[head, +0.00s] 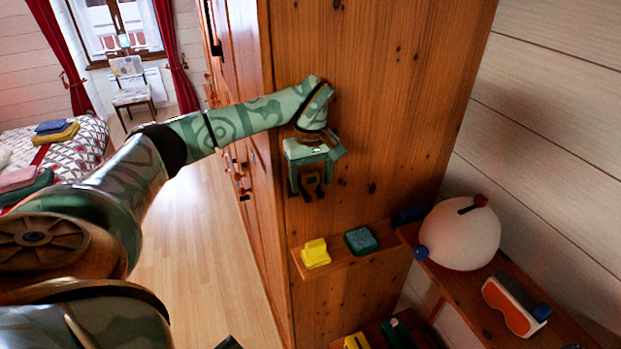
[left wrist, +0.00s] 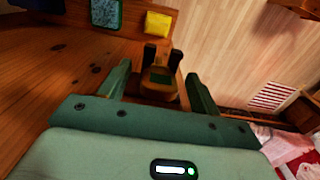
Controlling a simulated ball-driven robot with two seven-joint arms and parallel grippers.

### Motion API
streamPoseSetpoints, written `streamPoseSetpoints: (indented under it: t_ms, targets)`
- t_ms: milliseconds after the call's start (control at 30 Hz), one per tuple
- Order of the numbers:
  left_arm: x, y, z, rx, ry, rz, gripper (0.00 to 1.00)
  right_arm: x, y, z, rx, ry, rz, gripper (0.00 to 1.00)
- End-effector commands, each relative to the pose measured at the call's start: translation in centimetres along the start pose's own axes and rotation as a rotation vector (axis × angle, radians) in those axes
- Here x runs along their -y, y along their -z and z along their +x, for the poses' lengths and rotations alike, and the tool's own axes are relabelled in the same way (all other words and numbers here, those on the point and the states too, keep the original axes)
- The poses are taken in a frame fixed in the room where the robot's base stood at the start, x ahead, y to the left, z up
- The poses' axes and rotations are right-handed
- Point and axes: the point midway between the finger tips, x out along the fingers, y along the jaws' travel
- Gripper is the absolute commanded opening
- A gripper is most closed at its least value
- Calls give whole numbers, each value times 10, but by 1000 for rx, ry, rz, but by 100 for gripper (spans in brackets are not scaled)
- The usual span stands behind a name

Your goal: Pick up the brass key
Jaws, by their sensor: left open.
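My left gripper (head: 311,178) is open, close to the wooden side of the wardrobe (head: 350,120) and above a small shelf. In the left wrist view its two green fingers (left wrist: 158,88) stand apart. A small brownish object with a green patch (left wrist: 160,76) and two dark upright parts shows between and beyond the fingers. It also shows as a small brown shape below the gripper in the head view (head: 312,184). I cannot tell whether this is the brass key, or whether the fingers touch it. No other key is clear. My right gripper is not in view.
The small shelf (head: 349,262) bears a yellow block (head: 315,254) and a teal block (head: 361,240). A wall shelf (head: 470,290) at right holds a white helmet (head: 460,236) and orange goggles (head: 516,306). More items lie lower down. The floor (head: 205,240) at left is clear.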

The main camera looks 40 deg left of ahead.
Motion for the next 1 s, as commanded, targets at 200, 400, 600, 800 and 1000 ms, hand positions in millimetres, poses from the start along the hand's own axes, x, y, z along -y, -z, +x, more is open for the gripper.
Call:
streamPoseSetpoints:
  t_ms: [200,400,600,800,1000]
  targets:
    - [0,0,6,0,-1,0,64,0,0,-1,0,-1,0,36]
    - [0,0,6,0,-1,0,30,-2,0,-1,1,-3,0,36]
    - [0,0,6,0,-1,0,15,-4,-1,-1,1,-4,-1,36]
    - [0,0,5,-1,-2,0,15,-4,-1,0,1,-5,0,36]
    - [-1,-3,-4,-3,-4,0,15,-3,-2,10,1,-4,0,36]
